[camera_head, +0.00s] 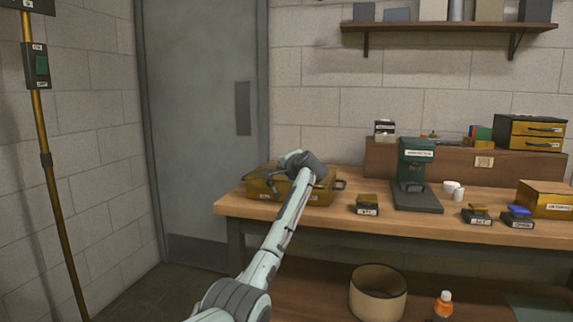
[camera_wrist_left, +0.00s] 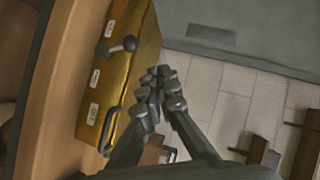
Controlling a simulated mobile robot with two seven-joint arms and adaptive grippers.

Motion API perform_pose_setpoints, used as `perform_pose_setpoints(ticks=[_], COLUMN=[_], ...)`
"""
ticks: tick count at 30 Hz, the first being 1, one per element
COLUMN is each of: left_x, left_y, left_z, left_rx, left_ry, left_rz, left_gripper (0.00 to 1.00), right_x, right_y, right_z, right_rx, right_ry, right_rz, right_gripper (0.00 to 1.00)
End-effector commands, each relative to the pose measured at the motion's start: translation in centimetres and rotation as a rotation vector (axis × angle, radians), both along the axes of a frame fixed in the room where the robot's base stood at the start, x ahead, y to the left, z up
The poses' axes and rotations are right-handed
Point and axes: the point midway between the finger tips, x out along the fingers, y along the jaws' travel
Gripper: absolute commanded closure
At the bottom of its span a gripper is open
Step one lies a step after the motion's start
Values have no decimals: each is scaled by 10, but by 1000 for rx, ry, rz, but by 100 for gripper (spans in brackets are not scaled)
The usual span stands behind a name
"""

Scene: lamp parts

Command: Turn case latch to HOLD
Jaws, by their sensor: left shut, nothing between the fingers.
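The brass-yellow case (camera_head: 258,186) sits at the left end of the workbench, partly hidden by my left arm. In the left wrist view the case (camera_wrist_left: 140,70) shows several small white labels, too blurred to read. A dark latch lever with a round knob (camera_wrist_left: 129,43) sticks out among the labels. A dark handle (camera_wrist_left: 109,130) is on the same face. My left gripper (camera_wrist_left: 163,80) is shut and empty, beside the case's edge and apart from the latch knob. In the head view my left gripper (camera_head: 294,160) is over the case, its fingertips unclear.
The workbench (camera_head: 230,205) also holds a small labelled block (camera_head: 367,205), a green-and-black device (camera_head: 415,165) and a yellow box (camera_head: 545,200) farther right. A round bin (camera_head: 378,293) stands below. A grey door (camera_head: 205,120) is behind the case.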

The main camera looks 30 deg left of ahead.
Motion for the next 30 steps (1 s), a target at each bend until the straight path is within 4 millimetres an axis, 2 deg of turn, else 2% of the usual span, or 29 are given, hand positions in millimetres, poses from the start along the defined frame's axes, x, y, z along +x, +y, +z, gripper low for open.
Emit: perform_pose_setpoints(ticks=[3, 10, 27, 30], left_x=[-14, -32, -35, -36], left_y=[-15, -29, -32, -32], left_z=[8, 20, 22, 14], left_rx=[0, 0, 0, -6], left_ry=[-2, -1, 0, 6], left_rz=[-3, -3, -2, -4], left_gripper=[100, 100, 100, 100], right_x=[3, 6, 5, 5], right_y=[0, 1, 0, 0], right_z=[5, 12, 13, 13], right_rx=[2, 1, -1, -1], right_ry=[-4, -9, -8, -8], right_rz=[-4, -5, -6, -6], right_gripper=[60, 60, 60, 60])
